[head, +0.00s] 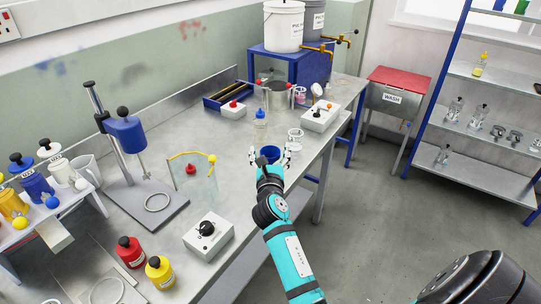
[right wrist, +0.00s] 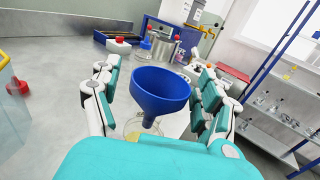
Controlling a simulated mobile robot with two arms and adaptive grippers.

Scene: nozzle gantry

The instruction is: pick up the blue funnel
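The blue funnel (head: 269,153) is near the right-hand edge of the workbench. In the right wrist view the funnel (right wrist: 161,90) is upright, wide mouth up, with its stem down in a clear glass vessel (right wrist: 133,127) that seems to hold a little yellow. My right gripper (head: 270,157) is open, with its fingers on either side of the funnel. The right wrist view shows a gap between the funnel and the fingers on both sides. The lower part of the vessel is hidden by my gripper. My left gripper is not in view.
A glass beaker (head: 295,139), a blue-capped bottle (head: 260,121) and a white box with an orange knob (head: 320,117) stand beyond the funnel. A control box (head: 208,235) and a stand with a blue vessel (head: 125,134) are to the left. The floor is right of the bench.

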